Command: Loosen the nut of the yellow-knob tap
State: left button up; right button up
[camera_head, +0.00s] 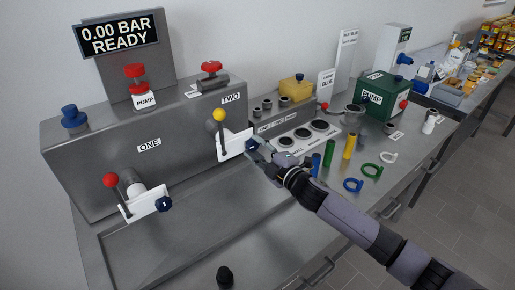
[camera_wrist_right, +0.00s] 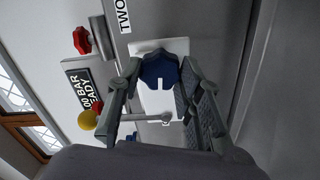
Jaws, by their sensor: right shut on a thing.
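The yellow-knob tap shows its yellow knob (camera_head: 219,115) on a lever, above a white plate (camera_head: 233,147), on the front of the grey tank marked TWO. Its blue nut (camera_head: 250,145) is at the plate's right end. In the right wrist view the nut (camera_wrist_right: 158,71) has a white mark and sits between the fingers, with the yellow knob (camera_wrist_right: 88,120) to the left. My right gripper (camera_head: 256,149) is shut on the nut, one finger on each side; it also shows in the right wrist view (camera_wrist_right: 159,80). My left gripper is not in view.
A red-knob tap (camera_head: 111,180) with its own blue nut (camera_head: 164,204) is on section ONE at the left. A display (camera_head: 118,35) reads 0.00 BAR READY. The metal basin (camera_head: 190,235) below looks mostly clear.

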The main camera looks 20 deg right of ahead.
jog(key=shift+n, duration=0.6)
jog(key=o, duration=1.2)
jog(key=shift+c, duration=0.2)
jog(key=shift+s+d+f, duration=0.1)
jog(key=shift+s+d, duration=0.05)
jog(key=shift+s, duration=0.4)
jog(key=v, duration=1.1)
